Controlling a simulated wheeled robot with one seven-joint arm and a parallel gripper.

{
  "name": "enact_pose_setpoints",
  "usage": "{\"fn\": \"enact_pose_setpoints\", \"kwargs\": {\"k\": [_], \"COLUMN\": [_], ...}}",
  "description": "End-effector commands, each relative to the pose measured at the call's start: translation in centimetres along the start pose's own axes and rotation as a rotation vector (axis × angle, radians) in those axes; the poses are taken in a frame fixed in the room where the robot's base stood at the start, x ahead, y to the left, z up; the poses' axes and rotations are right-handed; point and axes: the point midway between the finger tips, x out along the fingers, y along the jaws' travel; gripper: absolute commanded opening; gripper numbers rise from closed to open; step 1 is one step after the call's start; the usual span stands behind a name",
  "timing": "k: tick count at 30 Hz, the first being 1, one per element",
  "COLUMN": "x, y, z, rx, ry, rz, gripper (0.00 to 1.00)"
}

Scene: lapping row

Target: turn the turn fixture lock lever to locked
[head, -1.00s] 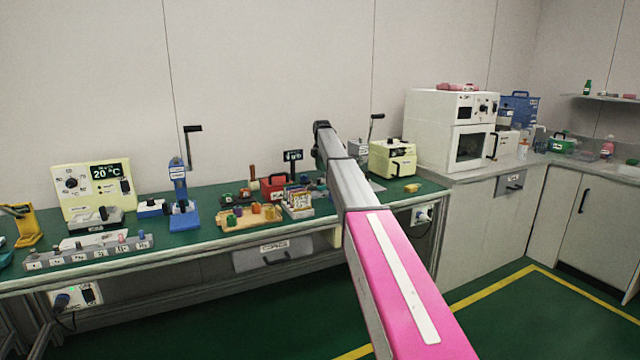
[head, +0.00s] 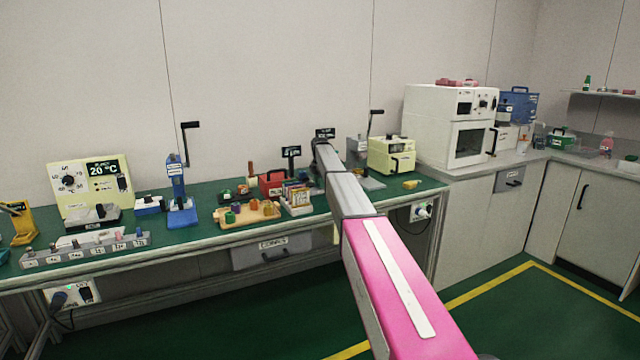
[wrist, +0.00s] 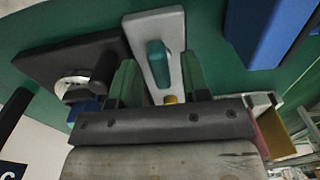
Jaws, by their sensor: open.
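My gripper (wrist: 159,60) is open, with one green finger on each side of the handle in the picture. I cannot tell whether either finger touches it. No lock marking is readable. In the head view my arm hides the gripper and the lever.
In the wrist view a black block (wrist: 62,62) with a pale ring lies left of the plate, and a blue block (wrist: 262,28) at upper right. In the head view a red box (head: 272,183), a card rack (head: 297,200) and a yellow machine (head: 392,155) stand near my arm.

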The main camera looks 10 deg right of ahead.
Motion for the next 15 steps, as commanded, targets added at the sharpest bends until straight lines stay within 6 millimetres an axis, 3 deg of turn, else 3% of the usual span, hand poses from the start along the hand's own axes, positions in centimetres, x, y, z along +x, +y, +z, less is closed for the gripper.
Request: {"fn": "enact_pose_setpoints", "kwargs": {"k": [8,12,15], "x": [0.25,0.24,0.24], "y": [0.01,0.01,0.01], "z": [0.00,0.00,0.00], "rx": [0.000,0.000,0.000], "ry": [0.000,0.000,0.000], "rz": [0.000,0.000,0.000], "gripper": [0.43,0.00,0.00]}}
